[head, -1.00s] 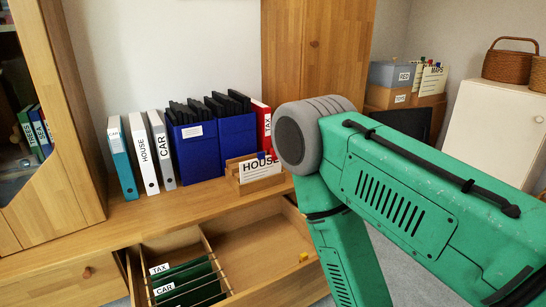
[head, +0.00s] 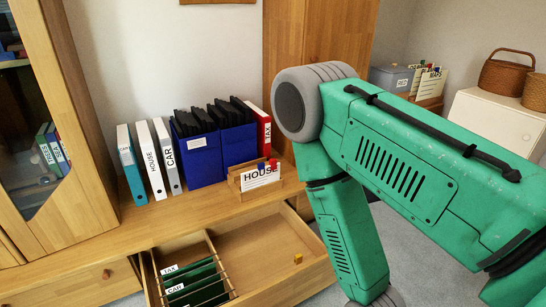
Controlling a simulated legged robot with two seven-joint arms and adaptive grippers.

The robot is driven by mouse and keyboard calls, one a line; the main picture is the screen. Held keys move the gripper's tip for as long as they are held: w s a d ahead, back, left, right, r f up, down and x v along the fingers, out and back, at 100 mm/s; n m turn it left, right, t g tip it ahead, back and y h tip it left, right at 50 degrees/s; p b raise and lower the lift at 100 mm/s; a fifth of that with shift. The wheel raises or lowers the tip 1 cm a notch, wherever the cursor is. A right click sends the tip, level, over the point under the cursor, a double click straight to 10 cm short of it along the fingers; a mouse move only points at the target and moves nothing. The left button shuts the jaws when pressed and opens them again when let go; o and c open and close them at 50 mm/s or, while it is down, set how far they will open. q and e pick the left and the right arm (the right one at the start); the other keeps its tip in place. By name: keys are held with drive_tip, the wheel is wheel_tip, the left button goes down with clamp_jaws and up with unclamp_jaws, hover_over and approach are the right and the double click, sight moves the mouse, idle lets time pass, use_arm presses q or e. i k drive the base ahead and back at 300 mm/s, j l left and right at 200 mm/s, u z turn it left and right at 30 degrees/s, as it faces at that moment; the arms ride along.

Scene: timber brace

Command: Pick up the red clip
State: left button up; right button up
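A small red clip (head: 273,163) sits at the top edge of the white HOUSE card (head: 260,177), beside a blue clip (head: 261,166). The card stands in a wooden holder (head: 237,185) on the cabinet top. My green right arm reaches down at the right of the holder, over the right side of the open drawer. Its gripper is cut off or hidden below the picture. My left gripper is not in view.
Blue boxes (head: 203,158) and labelled binders (head: 150,160) stand behind. Further clips show on the MAPS cards (head: 430,82) at the back right.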

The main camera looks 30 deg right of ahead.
sight(273, 162)
drive_tip(key=l+u, duration=0.25)
drive_tip(key=l, duration=0.4)
drive_tip(key=l+u, duration=0.25)
drive_tip(key=l, duration=0.4)
drive_tip(key=l+u, duration=0.25)
drive_tip(key=l, duration=0.4)
drive_tip(key=k+l+u, duration=0.25)
drive_tip(key=l, duration=0.35)
drive_tip(key=l+u, duration=0.2)
drive_tip(key=l, duration=0.2)
drive_tip(key=l+u, duration=0.2)
drive_tip(key=l, duration=0.25)
drive_tip(key=k+l+u, duration=0.15)
drive_tip(key=l, duration=0.25)
drive_tip(key=l+u, duration=0.2)
drive_tip(key=l, duration=0.2)
drive_tip(key=k+l+u, duration=0.2)
drive_tip(key=l, duration=0.15)
drive_tip(key=l+u, duration=0.2)
drive_tip(key=l, duration=0.2)
drive_tip(key=k+l+u, duration=0.1)
drive_tip(key=l, duration=0.4)
